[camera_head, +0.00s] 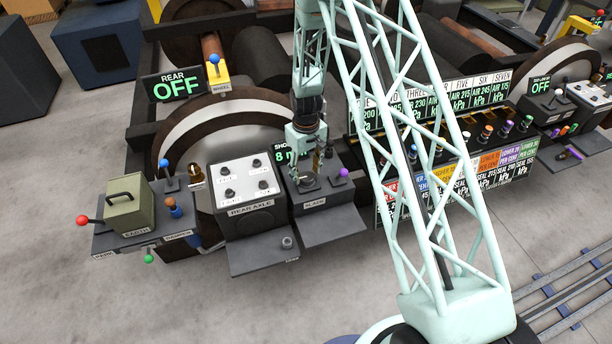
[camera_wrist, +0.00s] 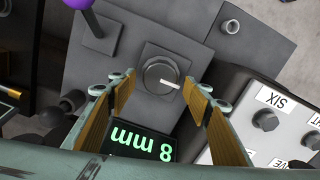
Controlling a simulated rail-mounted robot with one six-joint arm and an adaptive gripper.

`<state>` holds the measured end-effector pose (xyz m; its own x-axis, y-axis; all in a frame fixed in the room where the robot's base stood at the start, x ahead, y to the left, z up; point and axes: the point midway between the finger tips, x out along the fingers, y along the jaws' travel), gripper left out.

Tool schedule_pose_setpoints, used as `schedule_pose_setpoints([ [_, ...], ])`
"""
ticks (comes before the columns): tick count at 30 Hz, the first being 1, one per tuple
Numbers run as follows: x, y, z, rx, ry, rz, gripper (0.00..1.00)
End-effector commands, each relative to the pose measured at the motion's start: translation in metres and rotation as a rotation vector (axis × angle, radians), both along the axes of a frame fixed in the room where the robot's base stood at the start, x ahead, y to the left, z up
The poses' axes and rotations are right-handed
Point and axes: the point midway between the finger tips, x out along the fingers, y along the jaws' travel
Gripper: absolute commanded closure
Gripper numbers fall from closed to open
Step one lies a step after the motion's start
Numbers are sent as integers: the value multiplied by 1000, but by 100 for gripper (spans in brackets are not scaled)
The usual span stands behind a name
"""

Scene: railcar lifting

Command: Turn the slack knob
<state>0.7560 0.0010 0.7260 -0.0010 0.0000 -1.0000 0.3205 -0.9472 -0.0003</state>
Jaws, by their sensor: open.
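The slack knob (camera_wrist: 160,76) is a round dark knob with a white pointer line, on a square base on a grey box. In the wrist view its pointer aims right and slightly down. My gripper (camera_wrist: 162,84) is open, its two fingers spread on either side of the knob; I cannot tell whether they touch it. In the head view my gripper (camera_head: 308,178) is over the box with the SLACK label (camera_head: 316,202), and hides most of the knob. A display (camera_wrist: 140,143) beside the knob reads 8 mm in green.
A purple-topped lever (camera_wrist: 92,20) stands close to the knob; it also shows in the head view (camera_head: 343,173). The rear axle box (camera_head: 243,185) with several small knobs is to the left. A REAR display (camera_head: 173,87) reads OFF. Grey floor lies in front.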

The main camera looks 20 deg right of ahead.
Motion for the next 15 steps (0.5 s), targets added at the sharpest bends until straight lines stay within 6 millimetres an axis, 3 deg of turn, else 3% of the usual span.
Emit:
schedule_pose_setpoints([
  [6,0,0,-13,0,-1,0,55],
  [15,0,0,-17,0,-1,0,55],
])
